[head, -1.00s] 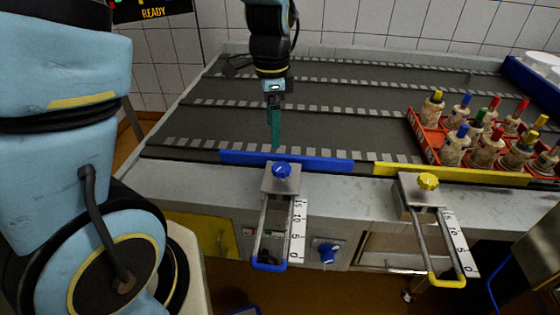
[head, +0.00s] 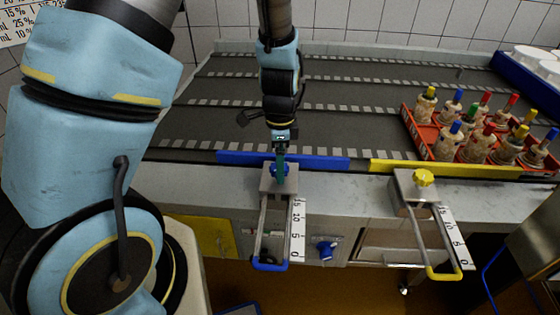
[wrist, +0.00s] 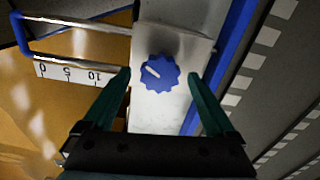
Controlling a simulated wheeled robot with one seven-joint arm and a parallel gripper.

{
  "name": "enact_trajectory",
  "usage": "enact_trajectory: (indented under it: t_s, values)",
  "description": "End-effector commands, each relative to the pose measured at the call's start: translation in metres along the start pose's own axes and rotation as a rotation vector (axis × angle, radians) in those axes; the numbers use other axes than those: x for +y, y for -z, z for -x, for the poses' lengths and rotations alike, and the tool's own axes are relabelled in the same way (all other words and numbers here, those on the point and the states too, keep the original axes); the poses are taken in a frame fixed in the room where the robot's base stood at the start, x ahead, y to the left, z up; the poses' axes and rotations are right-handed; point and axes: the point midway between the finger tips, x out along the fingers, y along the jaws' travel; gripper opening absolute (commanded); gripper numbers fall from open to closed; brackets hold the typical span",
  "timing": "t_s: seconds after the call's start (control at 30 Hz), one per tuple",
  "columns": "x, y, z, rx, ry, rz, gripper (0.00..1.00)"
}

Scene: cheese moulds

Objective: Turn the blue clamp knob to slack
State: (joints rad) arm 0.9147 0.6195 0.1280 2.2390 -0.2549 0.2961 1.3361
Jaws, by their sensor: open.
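The blue clamp knob (wrist: 161,73) sits on a metal block (wrist: 158,115) and carries a white pointer line, seen in the wrist view. In the head view the knob (head: 273,171) is partly hidden behind my fingers. My gripper (wrist: 160,88) is open, with its green fingers on either side of the knob and a gap on both sides in the picture. I cannot tell how far above the knob the fingertips are. In the head view my gripper (head: 281,183) points down at the block. The blue clamp has a rail bar (head: 320,163) and a white scale (head: 297,230).
A yellow clamp knob (head: 423,177) with its own bar and scale stands to the right. A red crate (head: 425,139) of several colour-topped moulds is at the right on the dark conveyor. Another blue knob (head: 325,248) is on the front panel below.

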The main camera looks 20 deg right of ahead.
Motion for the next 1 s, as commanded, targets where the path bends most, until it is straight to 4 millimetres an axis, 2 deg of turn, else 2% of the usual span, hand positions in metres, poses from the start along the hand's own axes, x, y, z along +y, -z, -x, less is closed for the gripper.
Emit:
enact_trajectory:
  t_s: [0.3,1.0]
  values:
    - [-0.0001,-0.0001,-0.0024,0.000,0.000,0.000,0.90]
    - [-0.0001,-0.0001,-0.0020,0.000,0.000,0.000,0.11]
